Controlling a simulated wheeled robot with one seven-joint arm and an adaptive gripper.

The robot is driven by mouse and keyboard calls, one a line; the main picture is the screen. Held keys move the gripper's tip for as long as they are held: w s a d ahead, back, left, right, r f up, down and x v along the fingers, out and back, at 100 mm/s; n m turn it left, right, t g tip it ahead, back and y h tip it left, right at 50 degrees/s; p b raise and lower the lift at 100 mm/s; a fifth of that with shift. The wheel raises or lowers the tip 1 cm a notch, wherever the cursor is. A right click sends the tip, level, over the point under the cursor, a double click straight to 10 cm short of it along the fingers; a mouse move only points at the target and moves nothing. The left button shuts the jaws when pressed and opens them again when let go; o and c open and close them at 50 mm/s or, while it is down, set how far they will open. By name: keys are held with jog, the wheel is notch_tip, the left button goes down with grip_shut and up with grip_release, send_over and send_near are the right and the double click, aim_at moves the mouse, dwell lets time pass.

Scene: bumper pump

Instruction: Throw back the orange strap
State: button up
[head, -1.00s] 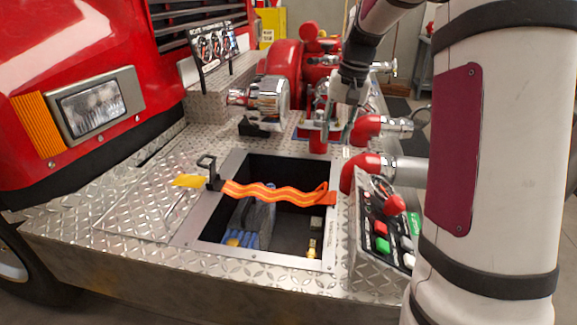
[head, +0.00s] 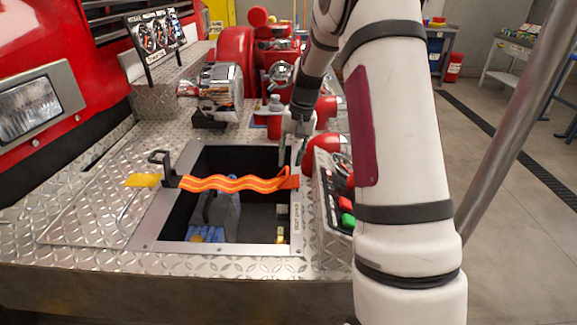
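The orange strap (head: 230,183) with yellow stripes lies wavy across the open black compartment (head: 187,212) in the diamond-plate bumper. Its left end meets a black buckle (head: 165,168) with a yellow tab (head: 142,180) on the left rim. Its right end loops up near the right rim. My gripper (head: 290,160) hangs above the compartment's right rear corner, just beyond and above the strap's right end. Its fingers point down and appear apart, with nothing seen between them. It does not appear to touch the strap.
Blue and dark items (head: 207,234) and a brass fitting (head: 281,237) lie inside the compartment. A control box (head: 343,195) with red and green buttons stands right of it. Red and chrome pump parts (head: 222,90) and a gauge panel (head: 158,38) stand behind. Floor at right is open.

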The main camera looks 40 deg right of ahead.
jog(key=shift+w+a+f, duration=0.1)
jog(key=shift+f, duration=0.65)
jog(key=shift+w+a+f, duration=0.1)
jog(key=shift+f, duration=0.6)
grip_shut()
jog(key=shift+r, duration=0.1)
